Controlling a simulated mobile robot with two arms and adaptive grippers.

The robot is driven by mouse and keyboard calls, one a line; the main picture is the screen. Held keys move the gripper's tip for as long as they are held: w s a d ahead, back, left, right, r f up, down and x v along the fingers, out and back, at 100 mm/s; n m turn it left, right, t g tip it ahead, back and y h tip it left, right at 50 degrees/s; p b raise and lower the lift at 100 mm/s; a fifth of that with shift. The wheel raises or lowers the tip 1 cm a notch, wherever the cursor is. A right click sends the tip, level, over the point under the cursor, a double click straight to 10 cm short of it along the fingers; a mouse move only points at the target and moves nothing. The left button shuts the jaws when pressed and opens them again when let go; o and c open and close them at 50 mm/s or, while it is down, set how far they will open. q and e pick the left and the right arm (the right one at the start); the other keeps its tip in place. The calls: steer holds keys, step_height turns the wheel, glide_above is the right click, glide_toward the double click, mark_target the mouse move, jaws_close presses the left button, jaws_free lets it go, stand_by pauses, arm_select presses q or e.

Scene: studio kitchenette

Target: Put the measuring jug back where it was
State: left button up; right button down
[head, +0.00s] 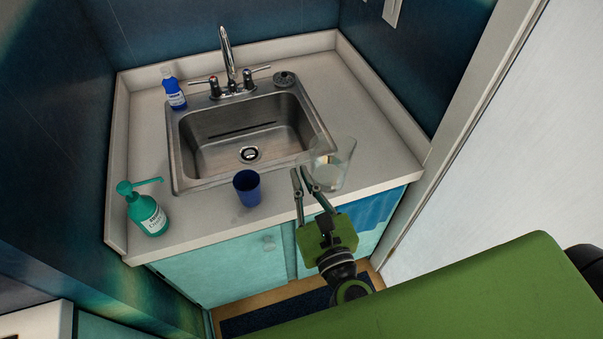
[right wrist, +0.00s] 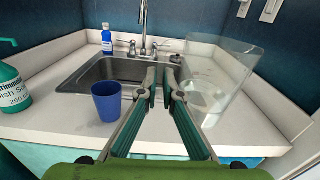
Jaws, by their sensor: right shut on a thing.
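The measuring jug (head: 342,160) is clear and see-through. In the head view it shows at the front right corner of the sink, over the counter. It also shows in the right wrist view (right wrist: 228,75), to the right of the fingers and tilted in the picture. My right gripper (head: 303,178) reaches in from the front edge and is shut on the jug at its left side. The held part is hard to make out between the fingertips (right wrist: 160,78). I cannot tell whether the jug's base touches the counter. My left gripper is not in view.
A blue cup (head: 247,188) stands on the counter left of my right gripper. The counter right of the sink (head: 385,155) is clear.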

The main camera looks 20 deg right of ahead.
steer(key=w, duration=0.2)
steer(key=shift+w+d+f, duration=0.2)
steer(key=shift+w+f, duration=0.1)
steer(key=shift+f, duration=0.05)
steer(key=w+f+b, duration=0.1)
steer(key=f, duration=0.1)
steer(key=w+f, duration=0.2)
steer(key=w+d+f+b, duration=0.1)
steer(key=w+f, duration=0.1)
steer(key=shift+b, duration=0.3)
steer(key=f, duration=0.1)
steer(key=f+b, duration=0.1)
steer(key=shift+w+f, duration=0.2)
steer(key=shift+f, duration=0.15)
steer(key=shift+f+b, duration=0.3)
steer(key=shift+f, duration=0.2)
steer(key=shift+f, duration=0.15)
steer(key=c, duration=2.2)
jaws_free()
